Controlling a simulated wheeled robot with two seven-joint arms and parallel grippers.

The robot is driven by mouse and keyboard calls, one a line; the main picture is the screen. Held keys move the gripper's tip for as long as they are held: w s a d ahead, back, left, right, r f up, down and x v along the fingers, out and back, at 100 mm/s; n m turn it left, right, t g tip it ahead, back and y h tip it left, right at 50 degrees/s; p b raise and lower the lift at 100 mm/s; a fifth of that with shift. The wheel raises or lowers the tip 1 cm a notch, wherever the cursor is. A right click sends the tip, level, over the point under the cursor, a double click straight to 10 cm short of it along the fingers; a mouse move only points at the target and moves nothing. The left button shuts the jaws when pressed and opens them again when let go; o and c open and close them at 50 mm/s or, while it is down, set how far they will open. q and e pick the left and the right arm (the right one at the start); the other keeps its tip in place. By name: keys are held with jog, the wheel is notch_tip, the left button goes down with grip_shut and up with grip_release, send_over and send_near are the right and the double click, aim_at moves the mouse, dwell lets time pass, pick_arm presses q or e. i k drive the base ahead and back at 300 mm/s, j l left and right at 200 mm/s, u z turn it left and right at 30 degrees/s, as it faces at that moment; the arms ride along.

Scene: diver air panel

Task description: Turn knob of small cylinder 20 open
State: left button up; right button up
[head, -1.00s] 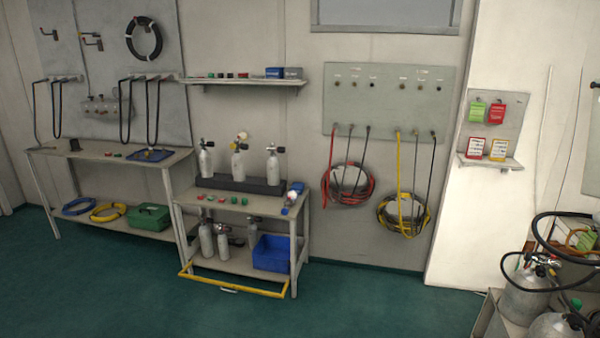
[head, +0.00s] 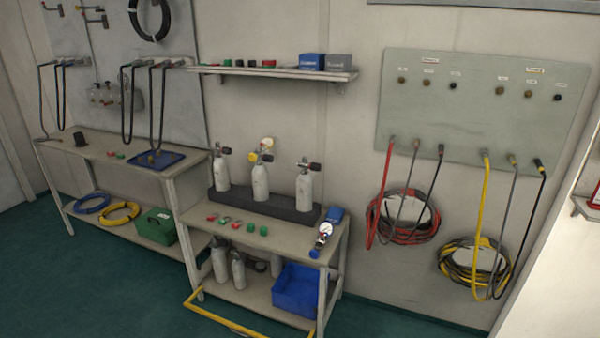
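Three small grey cylinders stand upright in a dark rack on the small table: a left one (head: 221,170), a middle one (head: 260,180) and a right one (head: 304,188). Each has a valve with a dark knob on top; the right one's knob (head: 316,166) points right. More small cylinders (head: 238,270) stand on the lower shelf. No number can be read, so I cannot tell which is cylinder 20. Neither of my grippers is in view.
A gauge (head: 324,232) and several red and green caps (head: 237,226) lie on the small table (head: 285,244). A yellow bar (head: 215,317) sticks out low in front. A blue bin (head: 297,289) is on the lower shelf. Hoses (head: 400,225) hang at right. Green floor (head: 120,290) is open in front.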

aim_at(268, 158)
jog(key=i+j, duration=0.1)
jog(key=i, duration=0.9)
